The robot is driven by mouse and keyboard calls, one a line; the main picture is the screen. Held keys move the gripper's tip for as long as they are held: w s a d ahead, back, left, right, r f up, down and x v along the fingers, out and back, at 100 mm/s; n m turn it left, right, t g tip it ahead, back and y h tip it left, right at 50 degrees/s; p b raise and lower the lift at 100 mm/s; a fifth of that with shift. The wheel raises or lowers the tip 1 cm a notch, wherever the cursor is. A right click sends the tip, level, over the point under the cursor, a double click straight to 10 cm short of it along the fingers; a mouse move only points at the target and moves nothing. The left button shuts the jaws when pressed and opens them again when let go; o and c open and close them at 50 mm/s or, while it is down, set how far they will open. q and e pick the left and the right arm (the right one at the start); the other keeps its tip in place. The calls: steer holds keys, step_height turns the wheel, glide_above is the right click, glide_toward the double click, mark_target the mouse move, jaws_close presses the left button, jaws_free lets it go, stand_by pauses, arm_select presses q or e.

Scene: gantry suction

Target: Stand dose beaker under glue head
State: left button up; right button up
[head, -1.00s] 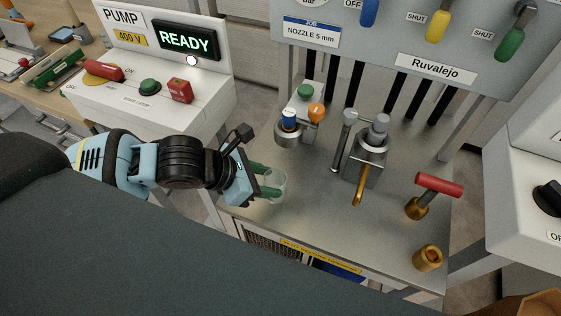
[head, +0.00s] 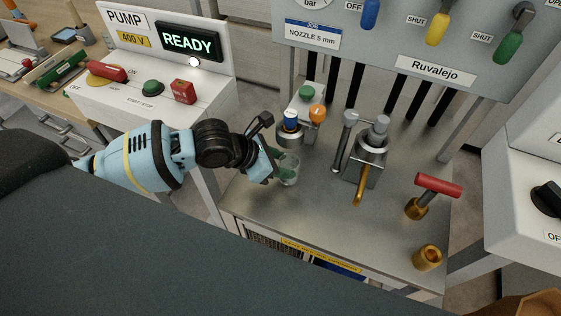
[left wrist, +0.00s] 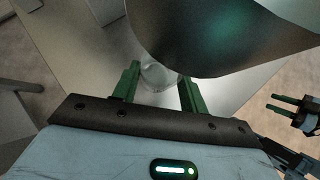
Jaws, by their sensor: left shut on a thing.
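The clear dose beaker (head: 291,173) is in the fingers of my left gripper (head: 283,165), held upright as far as I can tell, over the left part of the steel table. Whether its base touches the table is unclear. In the left wrist view the beaker (left wrist: 157,76) is between the two green fingers, partly hidden below a large dark round body. The steel head with blue and orange caps (head: 290,134) is just behind the beaker in the head view; I cannot tell whether this is the glue head.
A steel unit with a brass spout (head: 359,190) stands right of the beaker. A red-handled brass valve (head: 438,185) and a brass fitting (head: 427,257) stand farther right. The pump box (head: 150,90) reading READY is at left. The table front is clear.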

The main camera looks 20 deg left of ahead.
arm_select(q)
steer(key=shift+f, duration=0.15)
steer(key=o, duration=1.1)
steer(key=shift+o, duration=0.2)
steer(key=shift+r, duration=0.2)
steer(key=v, duration=1.2)
